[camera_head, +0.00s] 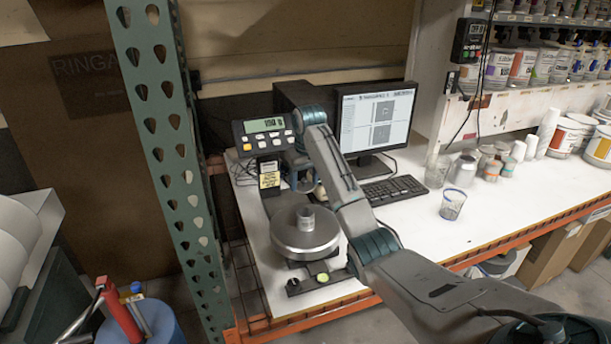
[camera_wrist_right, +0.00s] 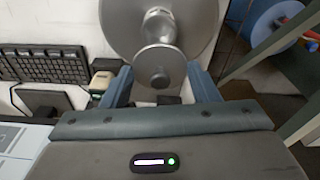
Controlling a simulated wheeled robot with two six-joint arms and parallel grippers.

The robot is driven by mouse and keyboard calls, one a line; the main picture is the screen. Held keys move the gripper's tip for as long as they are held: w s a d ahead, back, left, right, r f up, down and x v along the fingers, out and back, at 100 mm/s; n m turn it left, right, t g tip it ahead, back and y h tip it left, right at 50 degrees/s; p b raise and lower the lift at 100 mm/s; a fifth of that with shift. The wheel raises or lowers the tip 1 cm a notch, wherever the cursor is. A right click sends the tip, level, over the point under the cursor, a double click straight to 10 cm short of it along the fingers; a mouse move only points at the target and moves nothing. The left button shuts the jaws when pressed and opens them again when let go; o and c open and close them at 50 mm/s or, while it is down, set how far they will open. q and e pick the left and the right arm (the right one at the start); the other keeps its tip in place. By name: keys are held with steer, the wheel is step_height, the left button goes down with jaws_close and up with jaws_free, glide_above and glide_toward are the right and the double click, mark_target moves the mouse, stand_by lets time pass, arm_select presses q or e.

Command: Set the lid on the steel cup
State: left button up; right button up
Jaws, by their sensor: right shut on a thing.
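The steel cup (camera_head: 305,217) stands on the round metal pan of the scale (camera_head: 290,240). My right gripper (camera_head: 303,186) is behind the cup and a little above it, partly hidden by my own arm. In the right wrist view, the right gripper (camera_wrist_right: 160,80) is shut on the lid (camera_wrist_right: 146,60), a small grey metal disc with a round knob. The lid is hard to make out in the head view. My left gripper is not in view.
The scale display (camera_head: 265,133) stands behind the pan. A monitor (camera_head: 378,118) and keyboard (camera_head: 394,190) are to the right. Clear plastic cups (camera_head: 452,205) and stacked containers stand further right. A green perforated post (camera_head: 165,130) rises at the left. White table surface is free at the front right.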

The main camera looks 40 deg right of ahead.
steer(key=shift+f, duration=0.55)
steer(key=shift+s+f, duration=0.1)
steer(key=shift+f, duration=0.25)
step_height(320, 180, down, 4)
steer(key=shift+s+f, duration=0.1)
steer(key=shift+f, duration=1.15)
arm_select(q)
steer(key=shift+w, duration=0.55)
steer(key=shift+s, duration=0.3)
arm_select(e)
steer(key=shift+f, duration=0.25)
